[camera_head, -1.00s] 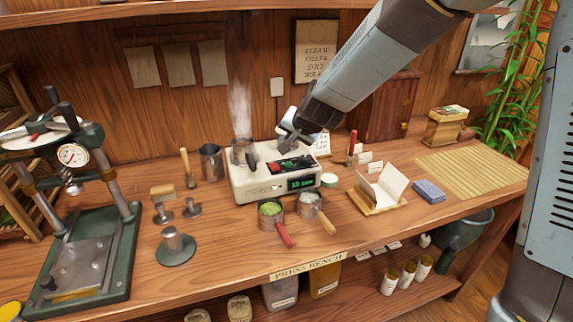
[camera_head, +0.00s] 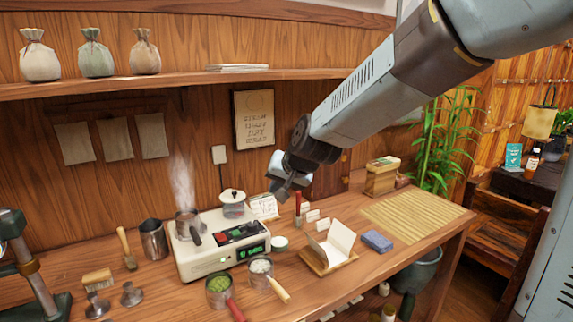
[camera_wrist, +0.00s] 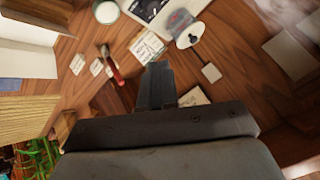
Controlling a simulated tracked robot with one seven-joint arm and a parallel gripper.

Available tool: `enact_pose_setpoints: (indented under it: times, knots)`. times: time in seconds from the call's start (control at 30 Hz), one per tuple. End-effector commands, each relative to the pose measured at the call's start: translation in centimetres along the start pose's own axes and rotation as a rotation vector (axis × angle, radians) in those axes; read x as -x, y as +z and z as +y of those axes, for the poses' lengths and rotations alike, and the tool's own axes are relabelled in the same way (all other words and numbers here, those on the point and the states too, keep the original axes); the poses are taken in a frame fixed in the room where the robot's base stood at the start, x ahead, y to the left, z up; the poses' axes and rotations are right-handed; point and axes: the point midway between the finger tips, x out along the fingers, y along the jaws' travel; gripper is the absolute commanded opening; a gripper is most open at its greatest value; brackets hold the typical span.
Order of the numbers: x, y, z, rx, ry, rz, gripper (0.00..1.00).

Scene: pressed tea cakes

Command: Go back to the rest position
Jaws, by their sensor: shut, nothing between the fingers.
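My gripper (camera_head: 283,189) hangs in the air above the bench, to the right of the steamer unit and behind the folded paper. It is empty, and in the wrist view its dark fingers (camera_wrist: 155,85) are together. The steamer unit (camera_head: 205,262) is a cream box with a lit green display. A steaming metal cup (camera_head: 185,222) and a lidded glass jar (camera_head: 233,208) stand on it. My arm reaches in from the upper right. The fingertips are small and partly dark in the head view.
Two strainers, one with green leaves (camera_head: 219,285) and one with pale contents (camera_head: 261,266), sit in front. An open folded paper (camera_head: 335,243) stands on a wooden tray, beside a blue cloth (camera_head: 377,241) and bamboo mat (camera_head: 415,216). A shelf (camera_head: 180,82) holds several cloth bags.

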Motion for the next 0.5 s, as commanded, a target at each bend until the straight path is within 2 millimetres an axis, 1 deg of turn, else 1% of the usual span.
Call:
enact_pose_setpoints:
  times: [0.03,0.2,0.27,0.3,0.37,0.5]
  knots:
    - [1.9,-0.3,1.2,0.01,0.011,0.003,0.0]
    - [7.4,0.0,5.0,0.057,0.061,-0.011,0.0]
    - [9.3,0.3,6.3,0.071,0.082,-0.015,0.0]
    - [10.5,0.7,7.2,0.079,0.097,-0.02,0.0]
    - [12.4,1.2,8.5,0.092,0.121,-0.024,0.0]
    - [16.5,2.9,11.6,0.119,0.186,-0.04,0.0]
